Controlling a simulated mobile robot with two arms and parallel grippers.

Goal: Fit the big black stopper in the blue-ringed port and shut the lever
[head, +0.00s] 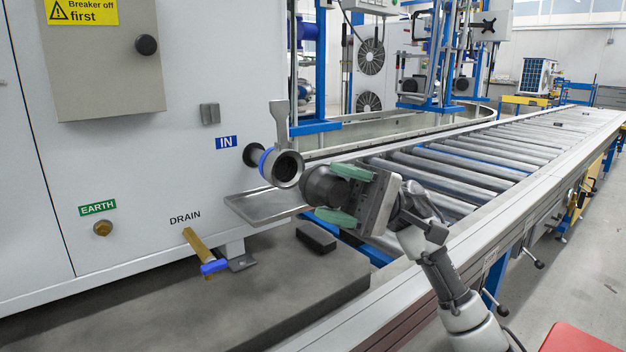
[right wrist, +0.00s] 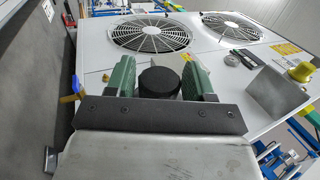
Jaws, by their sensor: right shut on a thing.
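The blue-ringed port (head: 286,168) sticks out of the pale cabinet beside the IN label, its dark mouth open and facing right and toward me. Its grey lever (head: 279,118) stands upright above it. My right gripper (head: 335,193) has green fingers and is shut on the big black stopper (head: 317,184), just right of the port and slightly lower. The stopper looks apart from the mouth, with a small gap. In the right wrist view the stopper (right wrist: 160,82) shows as a round black end between both fingers. My left gripper is not in view.
A metal drip tray (head: 268,207) lies below the port. A brass drain tap (head: 206,254) with a blue handle sticks out lower left. A black block (head: 316,238) lies on the dark grey ledge (head: 255,300). A roller conveyor (head: 470,165) runs behind my right arm.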

